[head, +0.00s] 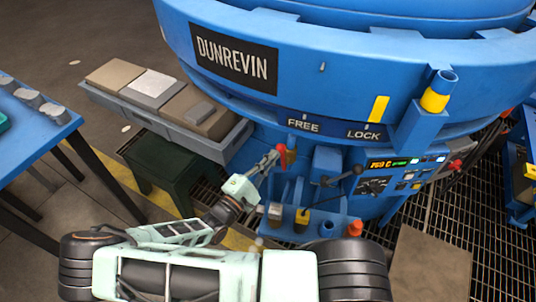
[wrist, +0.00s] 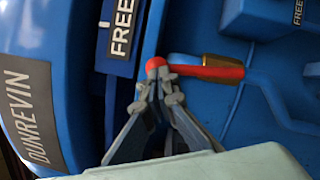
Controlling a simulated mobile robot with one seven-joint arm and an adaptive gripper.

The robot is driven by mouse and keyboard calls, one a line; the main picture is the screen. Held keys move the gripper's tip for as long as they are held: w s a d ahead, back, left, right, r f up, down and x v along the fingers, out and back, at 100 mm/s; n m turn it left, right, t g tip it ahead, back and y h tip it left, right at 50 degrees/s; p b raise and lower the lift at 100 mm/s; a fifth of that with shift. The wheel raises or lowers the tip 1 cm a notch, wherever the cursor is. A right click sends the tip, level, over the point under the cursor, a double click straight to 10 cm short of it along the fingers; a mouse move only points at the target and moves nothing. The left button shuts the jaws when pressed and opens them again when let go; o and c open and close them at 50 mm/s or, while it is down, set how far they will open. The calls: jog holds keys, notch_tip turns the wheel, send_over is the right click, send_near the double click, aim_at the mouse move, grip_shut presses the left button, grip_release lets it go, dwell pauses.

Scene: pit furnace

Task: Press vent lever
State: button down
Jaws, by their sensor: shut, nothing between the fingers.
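A red lever (wrist: 210,71) with a red ball end and a brass collar sticks out from the blue furnace in the wrist view; it shows small in the head view (head: 281,150). No label reading "vent" is legible, so I cannot confirm it is the vent lever. My gripper (wrist: 159,82) is shut and empty, its fingertips right at the ball end. It also shows in the head view (head: 271,160). I cannot tell whether the tips touch the ball. The fingertips cover part of the lever's near end.
The blue furnace (head: 330,75) carries DUNREVIN, FREE and LOCK plates. A control panel (head: 390,172) and a black-knobbed lever (head: 357,171) are to the right. A grey tray of blocks (head: 237,138) stands left, above a dark green stand (head: 165,172). A blue table (head: 40,135) is far left.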

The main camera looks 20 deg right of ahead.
jog(key=shift+s+d+r, duration=0.1)
jog(key=shift+d+r, duration=0.05)
jog(key=shift+d, duration=0.1)
dwell(0.5)
jog(key=w+a+f+b+v, duration=0.1)
jog(key=w+b+v, duration=0.1)
jog(key=v, duration=1.1)
jog(key=shift+a+f, duration=0.25)
jog(key=shift+f, duration=0.05)
jog(key=shift+w, duration=0.1)
